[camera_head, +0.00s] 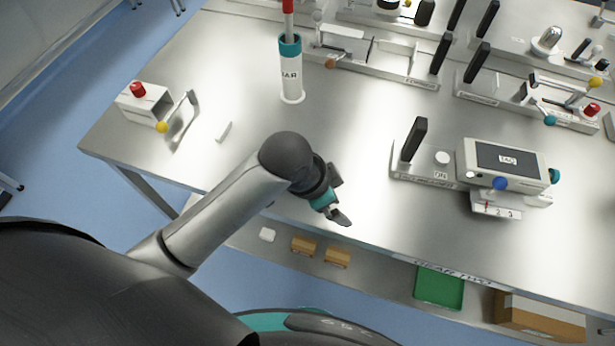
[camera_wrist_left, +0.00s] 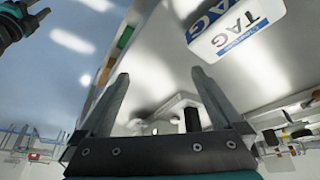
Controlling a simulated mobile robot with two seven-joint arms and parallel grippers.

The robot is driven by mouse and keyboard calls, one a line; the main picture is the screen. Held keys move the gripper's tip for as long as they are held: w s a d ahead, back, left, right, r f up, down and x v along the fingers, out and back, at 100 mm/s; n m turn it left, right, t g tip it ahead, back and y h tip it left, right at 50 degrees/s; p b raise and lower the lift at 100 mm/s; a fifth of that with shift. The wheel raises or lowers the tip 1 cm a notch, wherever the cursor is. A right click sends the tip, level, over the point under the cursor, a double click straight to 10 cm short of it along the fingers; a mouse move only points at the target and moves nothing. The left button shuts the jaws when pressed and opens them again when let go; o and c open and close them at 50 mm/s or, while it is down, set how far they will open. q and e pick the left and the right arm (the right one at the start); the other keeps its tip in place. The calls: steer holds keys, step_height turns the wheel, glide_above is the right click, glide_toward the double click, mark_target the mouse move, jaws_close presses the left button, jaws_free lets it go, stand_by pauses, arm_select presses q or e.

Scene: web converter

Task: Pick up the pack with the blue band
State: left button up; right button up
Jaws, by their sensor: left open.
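A white pack with a blue band (camera_wrist_left: 236,25) and the letters TAG lies at the top right of the left wrist view, cut by the frame edge. In the head view I cannot make it out; my left arm may hide it. My left gripper (camera_head: 341,212) hangs over the table's front edge, pointing right. In the left wrist view its fingers (camera_wrist_left: 160,95) are wide apart with nothing between them. The pack is beyond and to one side of the fingers, apart from them. A black and teal part, seemingly my right gripper (camera_wrist_left: 30,22), shows at the top left.
A device with a TAG screen (camera_head: 508,160) stands right on the steel table (camera_head: 330,135). A white cylinder (camera_head: 291,75) stands at the back. A red-button box (camera_head: 145,103) is at left. Brown boxes (camera_head: 320,250) and a green tray (camera_head: 438,288) sit on the lower shelf.

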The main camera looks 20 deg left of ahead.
arm_select(q)
steer(key=w+a+r+m+g+y+p, duration=0.1)
steer(key=w+a+r+m+g+y, duration=0.25)
steer(key=w+a+r+m, duration=0.45)
steer(key=shift+m+t, duration=0.3)
steer(key=shift+t, duration=0.05)
steer(key=f, duration=0.7)
steer(key=s+f, duration=0.1)
steer(key=f, duration=0.2)
steer(key=shift+s+d+f, duration=0.1)
steer(key=shift+d+f, duration=0.05)
steer(key=shift+d, duration=0.05)
steer(key=shift+w+f+b, duration=0.2)
steer(key=shift+f+b, duration=0.15)
steer(key=shift+f, duration=2.25)
steer(key=shift+r, duration=0.1)
steer(key=c, duration=1.4)
